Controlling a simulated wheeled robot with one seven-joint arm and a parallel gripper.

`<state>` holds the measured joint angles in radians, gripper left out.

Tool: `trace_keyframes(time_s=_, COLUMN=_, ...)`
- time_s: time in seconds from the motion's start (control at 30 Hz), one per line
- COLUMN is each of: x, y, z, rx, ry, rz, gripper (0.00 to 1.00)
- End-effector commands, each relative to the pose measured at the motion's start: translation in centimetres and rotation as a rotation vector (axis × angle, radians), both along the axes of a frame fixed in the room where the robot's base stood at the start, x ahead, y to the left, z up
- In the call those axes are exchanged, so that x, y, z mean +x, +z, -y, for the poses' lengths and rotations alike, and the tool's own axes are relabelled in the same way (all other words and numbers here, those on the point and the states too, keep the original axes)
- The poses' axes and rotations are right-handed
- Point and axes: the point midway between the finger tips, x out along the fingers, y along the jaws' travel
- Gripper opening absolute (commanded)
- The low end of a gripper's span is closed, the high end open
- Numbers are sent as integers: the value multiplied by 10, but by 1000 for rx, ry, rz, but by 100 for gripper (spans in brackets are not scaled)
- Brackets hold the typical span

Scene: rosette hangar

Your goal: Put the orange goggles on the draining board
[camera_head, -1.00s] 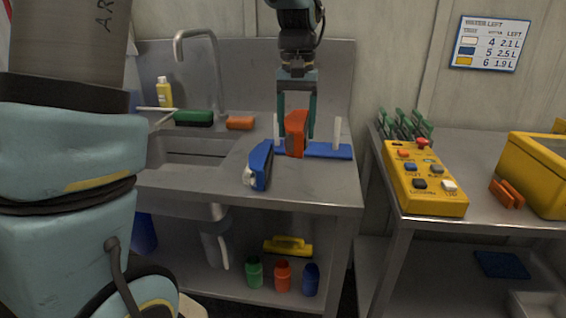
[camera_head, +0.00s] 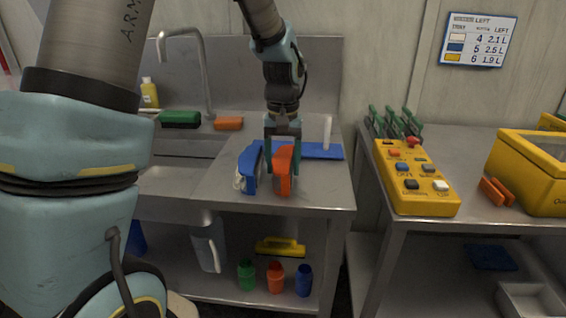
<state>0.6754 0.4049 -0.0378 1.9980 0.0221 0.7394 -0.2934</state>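The orange goggles (camera_head: 283,172) are upright between the fingers of my gripper (camera_head: 283,158), which appears shut on them. They are over the front part of the steel draining board (camera_head: 318,185), right of the sink. Their lower end is at or just above the surface; I cannot tell whether it touches. The blue goggles (camera_head: 249,170) stand on the board close to the left of the orange ones.
A blue rack (camera_head: 322,151) with a white upright post lies behind the goggles. The sink (camera_head: 170,182) and tap (camera_head: 205,75) are to the left. A yellow button box (camera_head: 415,180) stands on the right-hand table. The board's front right is clear.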

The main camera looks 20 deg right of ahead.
Motion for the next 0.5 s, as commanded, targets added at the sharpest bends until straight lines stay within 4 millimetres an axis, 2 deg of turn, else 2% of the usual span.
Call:
trace_keyframes(time_s=0.27, x=0, y=-3, z=0, rx=0, ry=0, rz=0, gripper=10)
trace_keyframes(time_s=0.3, x=0, y=-2, z=0, rx=0, ry=0, rz=1, gripper=70)
trace_keyframes(time_s=0.4, x=0, y=-2, z=0, rx=0, ry=0, rz=1, gripper=79)
trace_keyframes(time_s=0.5, x=0, y=-2, z=0, rx=0, ry=0, rz=1, gripper=79)
